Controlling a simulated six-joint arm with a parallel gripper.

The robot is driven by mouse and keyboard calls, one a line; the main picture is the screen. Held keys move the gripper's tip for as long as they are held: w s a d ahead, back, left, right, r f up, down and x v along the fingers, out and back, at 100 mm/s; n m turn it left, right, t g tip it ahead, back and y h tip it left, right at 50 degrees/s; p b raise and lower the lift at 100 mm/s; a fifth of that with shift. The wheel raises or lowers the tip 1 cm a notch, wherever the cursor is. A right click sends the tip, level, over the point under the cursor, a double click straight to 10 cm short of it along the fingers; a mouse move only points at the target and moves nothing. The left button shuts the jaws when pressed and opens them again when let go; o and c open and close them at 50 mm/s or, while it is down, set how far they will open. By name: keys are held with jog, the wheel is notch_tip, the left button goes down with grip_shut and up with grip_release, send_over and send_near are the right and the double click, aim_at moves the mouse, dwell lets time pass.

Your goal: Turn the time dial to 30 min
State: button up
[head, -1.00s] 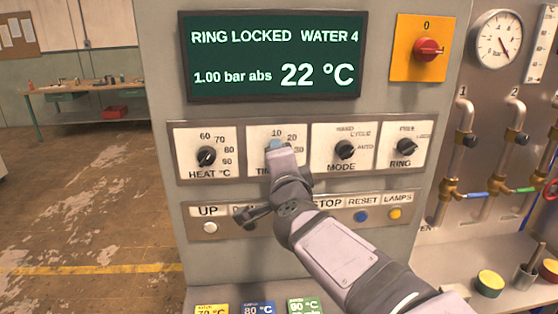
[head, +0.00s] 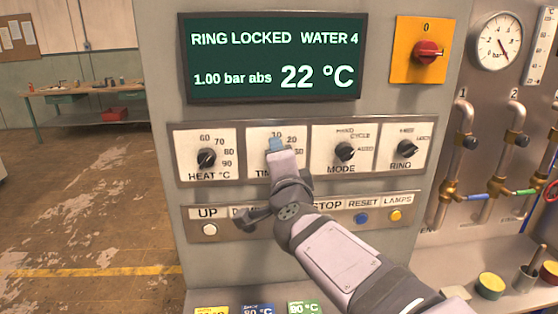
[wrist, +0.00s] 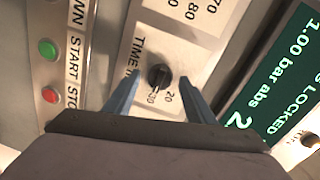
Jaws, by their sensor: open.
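The time dial (wrist: 160,76) is a small black knob on a white plate marked TIME (wrist: 137,54), with 20 and 30 readable beside it in the wrist view. Which mark its pointer meets I cannot tell. My gripper (wrist: 160,82) has its blue fingers apart, one on each side of the knob; contact is not clear. In the head view my gripper (head: 276,146) is in front of the time plate (head: 254,146) and hides the knob.
The heat dial (head: 206,158) is left of the time plate; the mode dial (head: 344,151) and ring dial (head: 404,148) are to its right. A button row (head: 362,217) runs below, partly behind my arm. The display (head: 275,55) above reads RING LOCKED, 22 °C.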

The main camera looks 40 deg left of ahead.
jog(key=b+v, duration=0.1)
jog(key=v, duration=0.6)
dwell(0.6)
jog(key=s+a+f+n+g, duration=0.4)
jog(key=s+f+n+g, duration=0.3)
jog(key=s+f+n, duration=0.3)
jog(key=s+d+f+n+g+h, duration=0.25)
jog(key=d+f, duration=0.35)
jog(key=f, duration=0.3)
jog(key=s+d+f+n+g+h, duration=0.2)
jog(key=s+d+f+h, duration=0.15)
jog(key=d+f, duration=0.45)
jog(key=w+d+f+m+h, duration=0.1)
jog(key=d+f, duration=0.3)
jog(key=d, duration=0.9)
jog(key=w+d+f+m+h, duration=0.2)
jog(key=d+f+m+h, duration=0.1)
jog(key=d, duration=1)
jog(key=w+d+f+m+h, duration=0.2)
jog(key=d+f+m, duration=0.2)
jog(key=d, duration=1)
jog(key=shift+f+g, duration=0.35)
jog(key=shift+f, duration=0.6)
